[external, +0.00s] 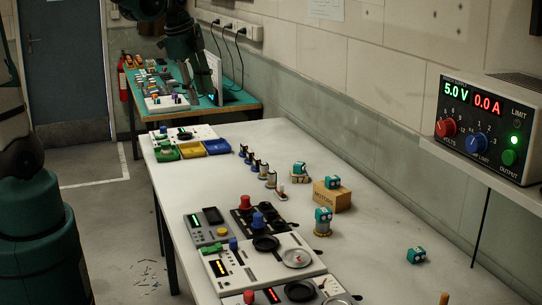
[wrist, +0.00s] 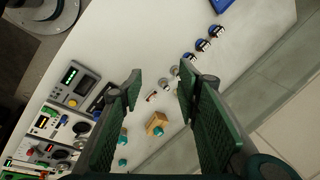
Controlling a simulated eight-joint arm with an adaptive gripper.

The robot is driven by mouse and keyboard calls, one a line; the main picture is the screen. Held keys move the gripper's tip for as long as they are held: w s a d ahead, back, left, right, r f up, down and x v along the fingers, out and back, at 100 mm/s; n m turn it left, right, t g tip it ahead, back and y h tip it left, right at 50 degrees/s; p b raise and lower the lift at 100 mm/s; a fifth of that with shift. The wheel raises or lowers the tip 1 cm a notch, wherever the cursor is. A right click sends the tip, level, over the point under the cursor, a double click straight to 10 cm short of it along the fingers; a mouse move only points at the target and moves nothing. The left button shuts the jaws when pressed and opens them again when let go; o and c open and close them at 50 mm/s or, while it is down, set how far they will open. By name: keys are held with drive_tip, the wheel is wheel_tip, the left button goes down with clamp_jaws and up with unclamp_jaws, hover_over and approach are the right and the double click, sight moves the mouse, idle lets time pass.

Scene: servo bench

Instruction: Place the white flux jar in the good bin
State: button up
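My gripper (wrist: 160,78) is open and empty, high above the bench, with its two green-padded fingers well apart. Two small pale jars, one (external: 271,180) nearer the external camera and one (external: 263,172) behind it, stand at the end of a row in the middle of the bench. They also show between the fingers in the wrist view (wrist: 165,84); I cannot tell which is the flux jar. Green (external: 166,151), yellow (external: 191,150) and blue (external: 217,146) bins sit at the far end. No readable label marks the good bin.
Several blue-topped pieces (wrist: 202,45) continue the row towards the bins. A cardboard box (external: 331,196) with a teal servo on top stands nearby. Instruments and dishes (external: 265,262) fill the near left edge. The bench's right side is mostly clear.

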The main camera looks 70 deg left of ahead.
drive_tip(key=s+d+r+n+t, duration=0.1)
drive_tip(key=s+d+n, duration=0.3)
drive_tip(key=d, duration=0.9)
drive_tip(key=s+d+r+n+t+h, duration=0.1)
drive_tip(key=s+d+n+t, duration=0.2)
drive_tip(key=d, duration=1.1)
drive_tip(key=s+n, duration=0.2)
drive_tip(key=s, duration=0.2)
drive_tip(key=shift+s+r+h, duration=0.15)
drive_tip(key=shift+s+h, duration=0.05)
drive_tip(key=shift+h, duration=0.1)
wheel_tip(320, 180, down, 5)
drive_tip(key=b, duration=0.5)
